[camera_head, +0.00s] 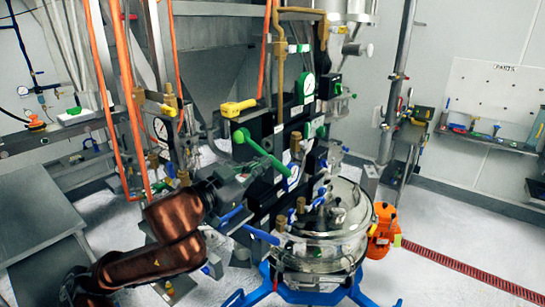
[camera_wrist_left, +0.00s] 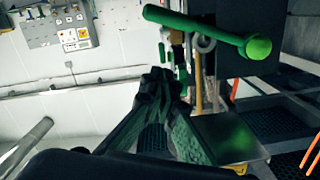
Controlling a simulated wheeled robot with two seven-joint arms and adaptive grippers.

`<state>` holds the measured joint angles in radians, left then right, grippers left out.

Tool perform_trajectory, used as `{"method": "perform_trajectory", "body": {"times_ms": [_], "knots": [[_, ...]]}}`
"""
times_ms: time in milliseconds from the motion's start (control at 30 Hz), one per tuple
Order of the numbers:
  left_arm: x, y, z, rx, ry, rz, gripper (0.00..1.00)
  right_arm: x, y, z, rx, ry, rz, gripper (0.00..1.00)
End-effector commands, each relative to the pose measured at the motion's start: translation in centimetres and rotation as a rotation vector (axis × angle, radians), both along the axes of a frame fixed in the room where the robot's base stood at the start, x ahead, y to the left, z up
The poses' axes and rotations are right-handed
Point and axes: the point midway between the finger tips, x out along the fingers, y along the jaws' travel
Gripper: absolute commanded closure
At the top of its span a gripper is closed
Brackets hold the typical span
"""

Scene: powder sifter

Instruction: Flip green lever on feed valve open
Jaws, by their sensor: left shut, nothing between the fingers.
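The green lever (camera_head: 262,153) sticks out from the dark valve panel in the middle of the head view, slanting from a round knob at upper left down to the right. In the left wrist view the green lever (camera_wrist_left: 200,28) runs across the top, with its round knob at the right. My left gripper (camera_head: 248,170) is close to the lever, just below and left of it in the head view. In the wrist view my left gripper (camera_wrist_left: 160,78) has its fingertips together, empty, below the lever with a visible gap. My right gripper is not in view.
A glass-lidded round vessel (camera_head: 335,215) stands right of my left arm, with blue handles (camera_head: 262,234) between them. Orange hoses (camera_head: 127,90) hang at left. A grey metal table (camera_head: 40,212) is at far left.

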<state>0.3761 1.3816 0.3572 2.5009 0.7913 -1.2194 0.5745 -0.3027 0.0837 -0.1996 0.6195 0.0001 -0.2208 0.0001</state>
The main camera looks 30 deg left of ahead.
Motion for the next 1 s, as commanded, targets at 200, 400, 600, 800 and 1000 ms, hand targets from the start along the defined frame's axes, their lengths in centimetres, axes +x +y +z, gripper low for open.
{"method": "perform_trajectory", "body": {"times_ms": [200, 400, 600, 800, 1000], "knots": [[1.3, -0.1, 0.5, -0.004, 0.001, -0.002, 1.0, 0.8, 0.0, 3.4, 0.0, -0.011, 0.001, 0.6], [3.2, -0.1, 0.3, -0.004, 0.002, 0.001, 1.0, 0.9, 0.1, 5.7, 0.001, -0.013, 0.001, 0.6], [6.6, -0.4, -0.1, -0.002, 0.001, 0.001, 1.0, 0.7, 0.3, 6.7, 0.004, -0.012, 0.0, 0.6], [7.5, 0.4, -2.6, -0.002, 0.005, 0.002, 1.0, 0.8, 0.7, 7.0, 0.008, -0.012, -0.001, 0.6], [7.8, 0.9, -3.8, 0.0, 0.001, 0.002, 1.0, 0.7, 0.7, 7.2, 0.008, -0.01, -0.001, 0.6]]}}
